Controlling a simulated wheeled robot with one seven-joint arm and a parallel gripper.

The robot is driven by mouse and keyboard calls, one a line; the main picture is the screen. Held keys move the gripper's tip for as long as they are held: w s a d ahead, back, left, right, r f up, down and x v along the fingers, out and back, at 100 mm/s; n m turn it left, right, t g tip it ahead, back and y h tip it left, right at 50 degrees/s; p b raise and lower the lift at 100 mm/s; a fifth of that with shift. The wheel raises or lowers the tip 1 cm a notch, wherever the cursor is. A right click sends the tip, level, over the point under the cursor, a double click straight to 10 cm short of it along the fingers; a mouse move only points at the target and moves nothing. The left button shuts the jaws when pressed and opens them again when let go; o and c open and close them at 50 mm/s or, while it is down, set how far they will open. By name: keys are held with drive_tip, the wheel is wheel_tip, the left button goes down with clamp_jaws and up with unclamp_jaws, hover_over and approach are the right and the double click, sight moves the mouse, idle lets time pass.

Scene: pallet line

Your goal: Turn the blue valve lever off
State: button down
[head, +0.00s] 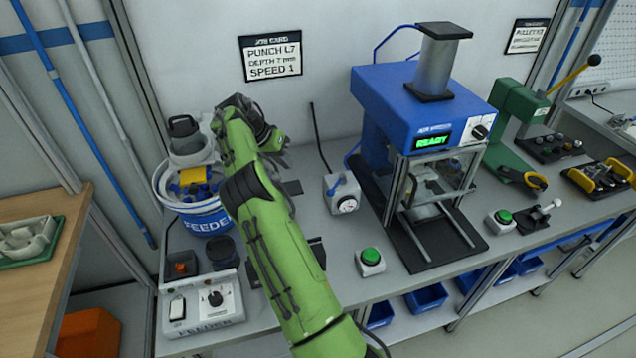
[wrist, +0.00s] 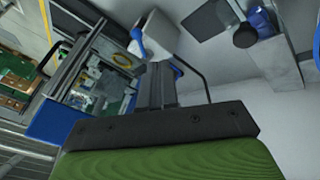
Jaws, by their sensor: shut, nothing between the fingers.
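The blue valve lever (head: 338,183) is on a small white box (head: 343,203) with a round gauge, standing on the bench left of the blue press. In the wrist view the lever (wrist: 138,42) shows on the left side of the white box (wrist: 158,30). My gripper (wrist: 157,68) is shut and empty, its dark fingers pointing toward the box. The fingertips appear close below it in the picture; whether they touch it I cannot tell. In the head view my green arm hides most of the gripper.
The blue press (head: 405,110) with a READY display stands right of the valve. A green button box (head: 371,261) is in front. A feeder bucket (head: 203,218) and a feeder switch box (head: 200,305) are left of my arm. A thin black cable (head: 318,135) rises behind the valve.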

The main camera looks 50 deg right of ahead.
sight(336, 185)
drive_tip(key=shift+w+d+f, duration=0.1)
drive_tip(key=shift+d+f, duration=0.05)
drive_tip(key=shift+f, duration=0.45)
drive_tip(key=shift+w+d+f, duration=0.1)
drive_tip(key=shift+f, duration=0.5)
drive_tip(key=s+d+f, duration=0.5)
drive_tip(key=d+f, duration=0.2)
drive_tip(key=f, duration=0.2)
drive_tip(key=shift+s, duration=0.35)
